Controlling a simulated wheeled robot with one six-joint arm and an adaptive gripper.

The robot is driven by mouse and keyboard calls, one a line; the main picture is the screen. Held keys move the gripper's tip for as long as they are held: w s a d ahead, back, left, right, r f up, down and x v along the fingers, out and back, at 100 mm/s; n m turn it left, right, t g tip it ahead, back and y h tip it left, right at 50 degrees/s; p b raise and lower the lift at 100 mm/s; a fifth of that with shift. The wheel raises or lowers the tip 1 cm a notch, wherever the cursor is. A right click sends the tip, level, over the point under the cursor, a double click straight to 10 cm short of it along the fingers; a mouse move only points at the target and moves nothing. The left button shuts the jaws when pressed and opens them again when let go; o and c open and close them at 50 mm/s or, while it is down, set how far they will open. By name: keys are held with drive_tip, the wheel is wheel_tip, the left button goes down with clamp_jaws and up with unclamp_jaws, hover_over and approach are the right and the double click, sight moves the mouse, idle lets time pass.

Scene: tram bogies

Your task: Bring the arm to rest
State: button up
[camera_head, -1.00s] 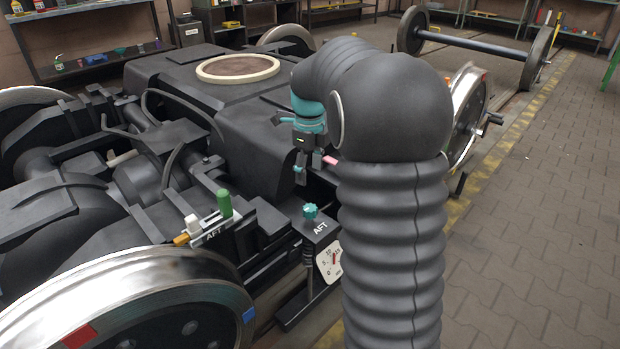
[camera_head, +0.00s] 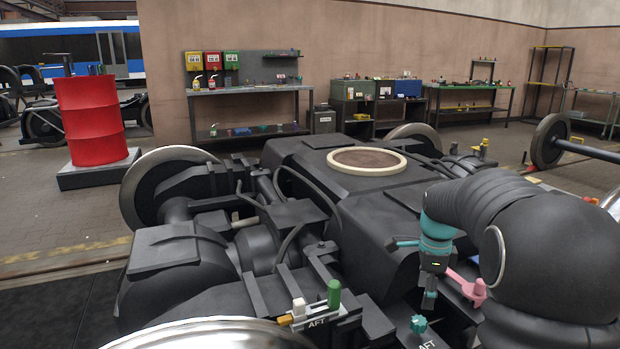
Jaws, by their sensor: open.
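My arm, in a ribbed black sleeve, bends over at the right of the head view. Its teal wrist ends in my gripper (camera_head: 429,299), which points down and is open, with nothing seen between its fingers. The gripper is in front of the near right side of the dark bogie (camera_head: 300,215), just above a teal knob (camera_head: 418,324) in the picture. A pink handle-like part (camera_head: 468,287) shows right beside the gripper. I cannot tell whether it touches it.
A red drum (camera_head: 90,118) stands at the left. Workbenches (camera_head: 250,90) line the back wall. A loose wheelset (camera_head: 549,140) lies at the right. Open floor shows at the left.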

drive_tip(key=s+a+r+n+t, duration=0.2)
drive_tip(key=s+a+n, duration=0.1)
drive_tip(key=s+n, duration=0.4)
drive_tip(key=s+a+r+n+t, duration=0.1)
drive_tip(key=s+a+n, duration=0.3)
drive_tip(key=s, duration=0.7)
drive_tip(key=s+a+r+n+t, duration=0.2)
drive_tip(key=s+a+r+n, duration=0.1)
drive_tip(key=s+n, duration=0.6)
drive_tip(key=shift+s+a+n+t, duration=0.3)
drive_tip(key=shift+s+a, duration=0.05)
drive_tip(key=shift+a, duration=0.35)
drive_tip(key=shift+r, duration=0.1)
